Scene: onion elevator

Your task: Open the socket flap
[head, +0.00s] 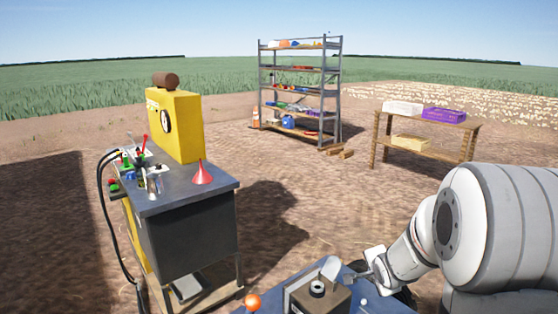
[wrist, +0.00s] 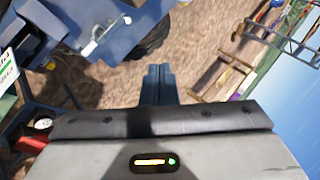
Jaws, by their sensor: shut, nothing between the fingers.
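In the head view a brown-grey box (head: 334,301) at the bottom centre carries a dark round socket (head: 317,288) on its top. A light grey plate, which looks like the socket flap (head: 331,268), stands tilted up at the socket's back edge, and the round opening shows uncovered. My gripper (head: 355,277) is just right of the plate; I cannot tell whether they touch. In the wrist view my gripper (wrist: 158,72) has its two dark fingers shut together with nothing between them. The socket and flap cannot be made out in the wrist view.
An orange knob (head: 252,301) and a white knob (head: 364,301) flank the box on a blue surface. A workbench (head: 190,190) with a yellow machine (head: 174,125) stands left.

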